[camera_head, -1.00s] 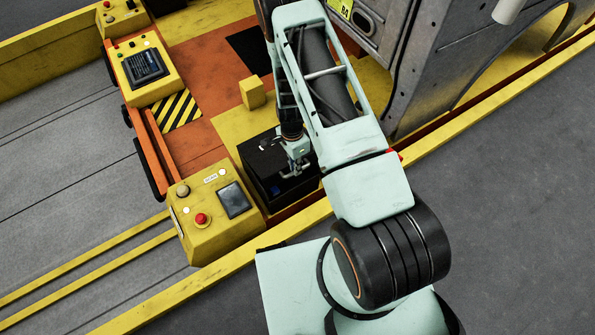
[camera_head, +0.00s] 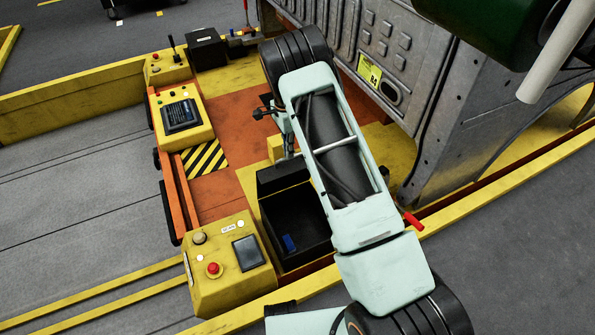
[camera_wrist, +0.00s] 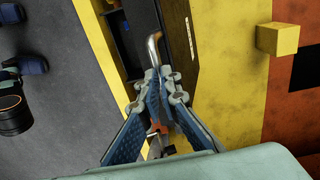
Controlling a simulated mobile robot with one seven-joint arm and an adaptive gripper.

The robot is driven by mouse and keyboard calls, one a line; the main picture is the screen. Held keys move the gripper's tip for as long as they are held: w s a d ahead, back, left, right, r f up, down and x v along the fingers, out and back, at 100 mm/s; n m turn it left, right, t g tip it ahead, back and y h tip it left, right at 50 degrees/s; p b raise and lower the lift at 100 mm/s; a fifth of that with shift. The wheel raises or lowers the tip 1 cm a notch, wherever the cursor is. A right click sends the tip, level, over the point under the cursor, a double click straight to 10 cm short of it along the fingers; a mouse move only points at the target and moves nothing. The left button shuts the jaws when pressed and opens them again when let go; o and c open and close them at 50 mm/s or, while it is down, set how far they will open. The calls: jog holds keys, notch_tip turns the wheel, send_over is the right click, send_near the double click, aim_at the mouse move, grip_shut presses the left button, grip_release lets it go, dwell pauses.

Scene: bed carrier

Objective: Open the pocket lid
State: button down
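The black pocket (camera_head: 318,232) is an open box on the yellow carrier deck, seen in the head view. Its black lid (camera_head: 283,176) stands raised along the back edge. A small blue object (camera_head: 289,243) lies inside. In the wrist view, a bent metal handle (camera_wrist: 153,48) runs between my fingertips. My gripper (camera_wrist: 162,80) has its blue-padded fingers drawn close together around it. The dark open pocket shows left of the handle. In the head view my gripper is mostly hidden by my arm above the lid.
A yellow control box (camera_head: 232,268) with a red button stands left of the pocket. A yellow block (camera_head: 275,148) is behind the lid. The large grey metal structure (camera_head: 480,130) rises on the right. A red rod (camera_head: 413,222) shows beside my arm.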

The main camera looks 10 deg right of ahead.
jog(key=shift+w+a+f+b, duration=0.35)
jog(key=shift+w+b, duration=0.1)
jog(key=shift+w, duration=0.3)
jog(key=shift+w+a+f+b, duration=0.3)
jog(key=shift+w+b, duration=0.2)
jog(key=shift+w, duration=0.25)
jog(key=shift+w+a+f+b, duration=0.25)
jog(key=shift+w+f+b, duration=0.2)
jog(key=shift+w, duration=0.3)
jog(key=c, duration=2.3)
grip_release()
jog(key=shift+s+r, duration=0.1)
jog(key=shift+r, duration=0.1)
jog(key=shift+o, duration=1.4)
jog(key=shift+f, duration=0.35)
jog(key=shift+r+p, duration=0.15)
jog(key=shift+p, duration=0.15)
jog(key=shift+r, duration=0.1)
